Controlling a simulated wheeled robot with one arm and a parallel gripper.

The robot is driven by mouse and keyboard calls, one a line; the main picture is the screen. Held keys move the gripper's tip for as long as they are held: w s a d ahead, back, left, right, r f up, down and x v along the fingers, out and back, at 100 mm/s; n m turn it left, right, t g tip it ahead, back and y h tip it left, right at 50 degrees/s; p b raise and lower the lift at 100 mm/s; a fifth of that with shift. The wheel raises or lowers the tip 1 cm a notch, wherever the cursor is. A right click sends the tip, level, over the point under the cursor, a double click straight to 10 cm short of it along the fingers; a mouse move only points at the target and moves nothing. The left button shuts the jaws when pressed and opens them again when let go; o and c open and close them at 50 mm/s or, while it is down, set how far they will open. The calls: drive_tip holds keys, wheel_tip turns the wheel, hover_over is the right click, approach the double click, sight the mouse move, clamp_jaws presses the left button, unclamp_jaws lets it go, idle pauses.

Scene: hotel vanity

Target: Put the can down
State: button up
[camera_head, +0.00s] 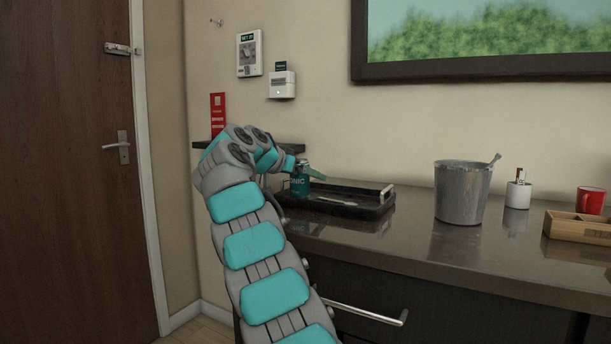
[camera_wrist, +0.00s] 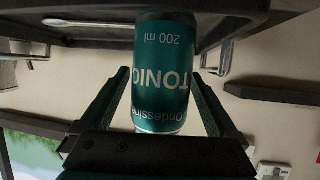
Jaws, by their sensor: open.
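The can (camera_wrist: 162,75) is a teal cylinder with white lettering reading TONIC and 200 ml. It appears upside down in the wrist view, with its dark base end at the dark tray (camera_wrist: 236,12). In the head view the can (camera_head: 299,186) stands upright at the left end of the black tray (camera_head: 352,211), partly hidden by my gripper (camera_head: 308,170). My gripper (camera_wrist: 160,80) is open, with one finger on each side of the can and slim gaps visible beside it.
A spoon-like item (camera_wrist: 92,22) lies on the tray. A grey bucket (camera_head: 462,192), a small white holder (camera_head: 518,194), a red mug (camera_head: 591,201) and a wooden box (camera_head: 577,229) stand to the right. A small wall shelf (camera_head: 290,148) is behind my arm. The counter front (camera_head: 440,262) is clear.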

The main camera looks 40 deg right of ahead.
drive_tip(key=shift+a+r, duration=0.15)
drive_tip(key=shift+r, duration=0.05)
drive_tip(key=v, duration=1.1)
drive_tip(key=shift+a, duration=0.35)
drive_tip(key=shift+s, duration=0.15)
